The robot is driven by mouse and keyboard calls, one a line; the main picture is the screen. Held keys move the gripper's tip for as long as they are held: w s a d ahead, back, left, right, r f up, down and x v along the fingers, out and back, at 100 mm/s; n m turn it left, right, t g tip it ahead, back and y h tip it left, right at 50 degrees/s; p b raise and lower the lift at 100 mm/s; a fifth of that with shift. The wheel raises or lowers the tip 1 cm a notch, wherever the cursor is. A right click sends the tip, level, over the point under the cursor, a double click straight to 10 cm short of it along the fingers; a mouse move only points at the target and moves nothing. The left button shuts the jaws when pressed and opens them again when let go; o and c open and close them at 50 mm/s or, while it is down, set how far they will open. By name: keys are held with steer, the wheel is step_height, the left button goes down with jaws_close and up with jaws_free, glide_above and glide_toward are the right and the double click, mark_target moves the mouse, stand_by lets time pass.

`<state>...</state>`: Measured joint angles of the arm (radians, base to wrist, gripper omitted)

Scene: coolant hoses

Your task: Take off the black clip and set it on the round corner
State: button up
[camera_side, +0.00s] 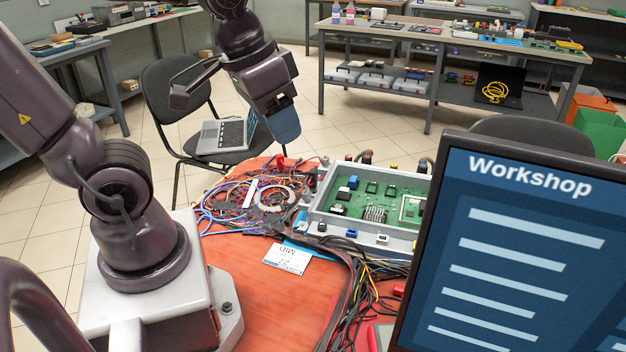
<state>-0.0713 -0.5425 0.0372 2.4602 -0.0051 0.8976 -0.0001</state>
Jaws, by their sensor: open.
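The grey box (305,228) with green circuit boards stands on the orange-red table. Dark hose ends (426,164) rise at its back edge. I cannot make out which corner is the round one; the monitor hides the box's right end. My gripper (283,122) hangs in the air behind and left of the box, tip pointing down. It is open, touches nothing, and no object shows in it.
A tangle of coloured wires (235,205) lies left of the box. A white card (287,258) and a black cable bundle (350,285) lie in front. A monitor (520,250) blocks the right foreground. A chair with a laptop (222,136) stands behind. The table's front left is bare.

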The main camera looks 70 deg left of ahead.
steer(key=w+a+f+n+g, duration=0.2)
steer(key=w+a+f+n, duration=0.1)
steer(key=w+a+f, duration=0.3)
steer(key=n+y, duration=0.1)
steer(key=n, duration=0.5)
glide_toward(313, 171)
steer(key=shift+g, duration=0.3)
steer(key=f, duration=0.4)
steer(key=w+a+f, duration=0.1)
steer(key=f, duration=0.1)
steer(key=shift+w+a+f, duration=0.1)
steer(key=shift+w+f, duration=0.1)
steer(key=shift+f, duration=1.25)
steer(key=shift+w+a+f, duration=0.1)
steer(key=shift+w+f, duration=0.1)
steer(key=shift+f, duration=1.25)
jaws_close()
